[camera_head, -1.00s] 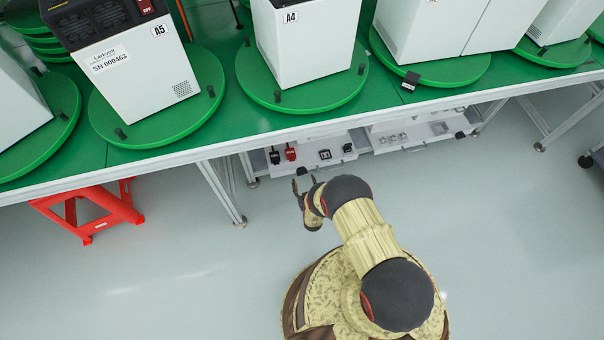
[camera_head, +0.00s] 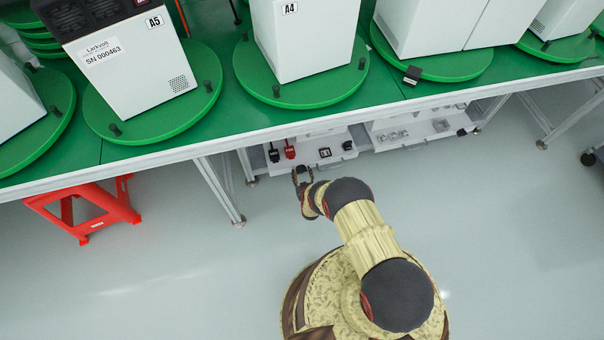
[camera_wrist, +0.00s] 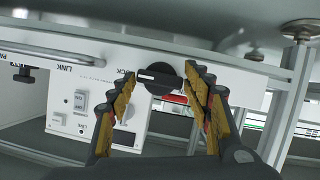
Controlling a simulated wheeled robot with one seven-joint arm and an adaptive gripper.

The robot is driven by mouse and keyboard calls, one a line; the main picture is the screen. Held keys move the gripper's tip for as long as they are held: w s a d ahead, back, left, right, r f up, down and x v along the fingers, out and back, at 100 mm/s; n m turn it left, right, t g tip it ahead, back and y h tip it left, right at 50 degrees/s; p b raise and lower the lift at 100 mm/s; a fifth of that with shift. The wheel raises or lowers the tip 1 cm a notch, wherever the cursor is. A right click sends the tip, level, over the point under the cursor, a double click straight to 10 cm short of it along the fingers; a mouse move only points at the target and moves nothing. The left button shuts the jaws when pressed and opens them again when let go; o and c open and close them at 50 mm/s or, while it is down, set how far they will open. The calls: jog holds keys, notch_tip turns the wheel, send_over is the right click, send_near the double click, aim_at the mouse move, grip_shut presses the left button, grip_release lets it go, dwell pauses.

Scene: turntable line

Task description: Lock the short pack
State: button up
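In the wrist view a white panel (camera_wrist: 100,62) carries a black round knob (camera_wrist: 160,78) with a short pale mark pointing left, beside lettering that ends in "CK". My gripper (camera_wrist: 161,82) is open, with one finger on each side of the knob. I cannot tell whether the fingers touch it. In the head view my gripper (camera_head: 302,175) is low, in front of the shelf under the bench. I cannot tell which thing is the short pack.
The panel also has small switches (camera_wrist: 80,101) and a bar handle (camera_wrist: 45,53). The green bench (camera_head: 225,118) holds white units on round turntables. Below it, a white shelf (camera_head: 310,160) holds small black and red items. A red stool (camera_head: 85,210) stands left; the floor is open.

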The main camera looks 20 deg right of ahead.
jog(key=c, duration=0.6)
jog(key=shift+c, duration=0.6)
jog(key=shift+m+y, duration=0.7)
jog(key=shift+m, duration=0.3)
jog(key=shift+c, duration=0.2)
jog(key=o, duration=1.2)
jog(key=shift+c, duration=0.2)
jog(key=shift+s, duration=0.1)
